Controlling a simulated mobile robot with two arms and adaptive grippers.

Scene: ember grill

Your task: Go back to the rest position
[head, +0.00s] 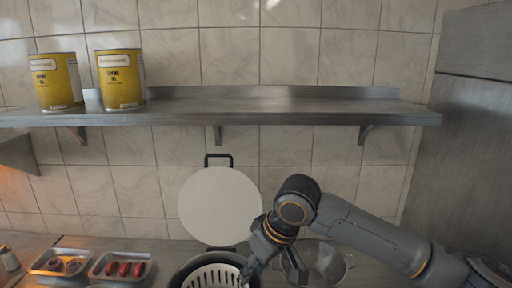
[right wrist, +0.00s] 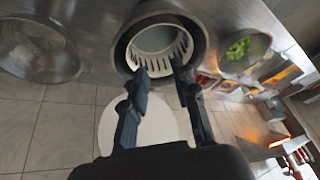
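My right gripper (head: 272,272) hangs low at the right of centre in the head view, beside a dark round pot with a slotted pale insert (head: 212,277). Whether the fingers touch the rim I cannot tell. My left gripper is in neither view.
A metal shelf (head: 290,106) holds two yellow oil cans (head: 58,80) (head: 120,78). A round pale board (head: 220,205) leans on the tiles. A metal bowl (head: 328,262) stands close to my right gripper. Trays of red food (head: 122,267) and dark rings (head: 61,261) lie left.

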